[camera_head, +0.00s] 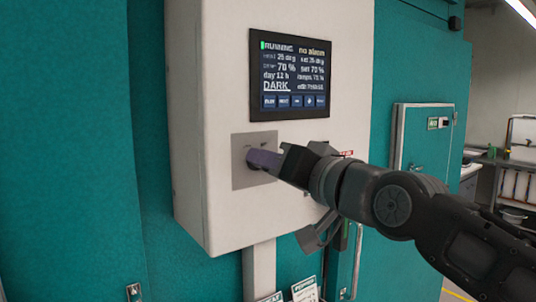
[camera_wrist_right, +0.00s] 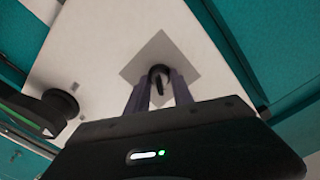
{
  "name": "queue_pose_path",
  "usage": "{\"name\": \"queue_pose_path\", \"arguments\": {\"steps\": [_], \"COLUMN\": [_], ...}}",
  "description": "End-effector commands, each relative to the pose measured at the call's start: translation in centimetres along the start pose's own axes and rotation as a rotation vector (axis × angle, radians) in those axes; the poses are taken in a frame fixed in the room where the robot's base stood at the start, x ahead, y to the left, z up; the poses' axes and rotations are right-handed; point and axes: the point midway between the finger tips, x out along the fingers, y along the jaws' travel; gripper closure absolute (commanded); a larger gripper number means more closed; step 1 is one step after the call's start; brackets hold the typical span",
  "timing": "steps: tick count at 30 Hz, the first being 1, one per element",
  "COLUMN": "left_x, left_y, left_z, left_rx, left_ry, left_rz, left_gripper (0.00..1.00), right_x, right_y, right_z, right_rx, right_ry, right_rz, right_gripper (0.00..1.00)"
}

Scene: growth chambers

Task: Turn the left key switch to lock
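The left key switch sits on a square grey plate (camera_head: 240,168) on the front of the white control box (camera_head: 205,120), below its screen. My right gripper (camera_head: 262,160) reaches the plate from the right, and its fingers hide the switch in the head view. In the right wrist view, the two fingers of my right gripper (camera_wrist_right: 161,85) stand apart on either side of the dark key (camera_wrist_right: 160,82). Small gaps seem to show between the key and each finger, and I cannot tell whether they touch. My left gripper is not in view.
The screen (camera_head: 291,74) shows RUNNING, no alarm and DARK. A red label (camera_head: 346,153) shows partly behind my right wrist. Teal walls stand around, with a smaller chamber door (camera_head: 425,140) at right.

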Motion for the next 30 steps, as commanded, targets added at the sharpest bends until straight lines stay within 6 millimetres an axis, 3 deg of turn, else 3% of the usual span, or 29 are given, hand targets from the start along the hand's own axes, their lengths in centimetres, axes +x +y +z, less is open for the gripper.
{"name": "queue_pose_path", "arguments": {"steps": [8,19,30], "left_x": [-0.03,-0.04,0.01], "left_y": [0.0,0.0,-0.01], "left_z": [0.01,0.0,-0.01], "left_rx": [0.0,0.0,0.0], "left_ry": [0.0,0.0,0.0], "left_rz": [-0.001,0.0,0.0], "left_gripper": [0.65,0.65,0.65], "right_x": [0.25,0.23,0.22], "right_y": [0.04,0.06,0.09], "right_z": [0.05,0.05,0.08], "right_rx": [0.0,0.0,-0.003], "right_ry": [0.0,0.0,0.0], "right_rz": [0.0,0.001,0.001], "right_gripper": [0.72,1.0,1.0]}}
